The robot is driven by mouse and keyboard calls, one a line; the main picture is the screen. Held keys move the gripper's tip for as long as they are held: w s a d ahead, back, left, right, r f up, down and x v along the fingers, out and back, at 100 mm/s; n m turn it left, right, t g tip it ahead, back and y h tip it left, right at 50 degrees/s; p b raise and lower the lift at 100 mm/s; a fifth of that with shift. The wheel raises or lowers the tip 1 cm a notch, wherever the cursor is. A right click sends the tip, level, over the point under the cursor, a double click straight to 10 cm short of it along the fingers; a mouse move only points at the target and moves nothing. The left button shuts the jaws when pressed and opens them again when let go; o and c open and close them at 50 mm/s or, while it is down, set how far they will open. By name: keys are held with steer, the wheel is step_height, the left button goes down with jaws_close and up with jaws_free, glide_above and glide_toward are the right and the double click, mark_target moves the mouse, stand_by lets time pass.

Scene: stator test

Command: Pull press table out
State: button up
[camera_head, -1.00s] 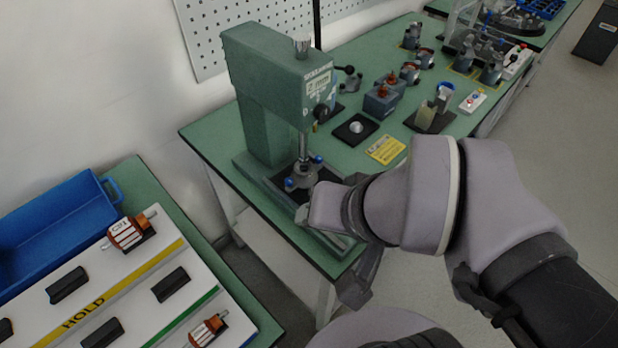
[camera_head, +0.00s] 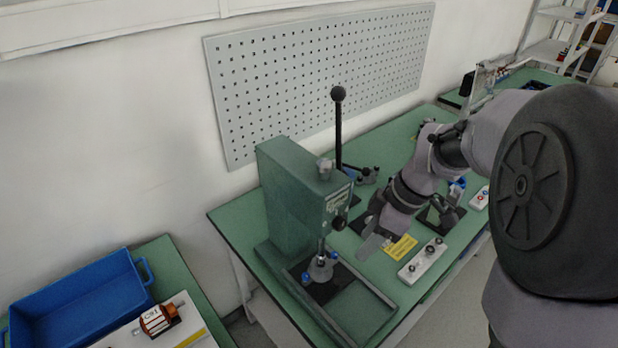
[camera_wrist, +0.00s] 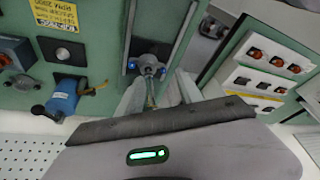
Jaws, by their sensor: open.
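The green press (camera_head: 300,190) stands on the bench, its black lever (camera_head: 338,125) upright. The press table, a dark plate (camera_head: 330,290), lies at the press end of a rail frame in front of the column. A grey round fixture with blue knobs (camera_head: 320,268) sits on it under the spindle; the fixture also shows in the wrist view (camera_wrist: 148,66). My gripper (camera_head: 372,246) is right of the press, apart from the table. In the wrist view my gripper (camera_wrist: 155,95) is open and empty, with the fixture seen just beyond the fingers.
A yellow label (camera_head: 402,248) and a white button box (camera_head: 422,260) lie right of the rails. A pegboard (camera_head: 320,75) hangs behind. A blue bin (camera_head: 80,300) and an orange-brown part (camera_head: 160,319) are at lower left. The rail frame's front (camera_head: 372,315) is empty.

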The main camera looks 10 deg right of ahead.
mark_target(337, 281)
steer(key=w+a+f+n+b, duration=0.1)
steer(key=f+b, duration=0.1)
steer(key=f, duration=0.4)
steer(key=w+a+f+n+b, duration=0.1)
steer(key=f, duration=0.5)
steer(key=w+a+f+n+b, duration=0.1)
steer(key=f+b, duration=0.1)
steer(key=f, duration=0.4)
steer(key=shift+w+a+f+y+b, duration=0.2)
steer(key=shift+a+f+y+b, duration=0.1)
steer(key=shift+a+y, duration=0.1)
steer(key=shift+r, duration=0.1)
steer(key=shift+c, duration=0.2)
jaws_close()
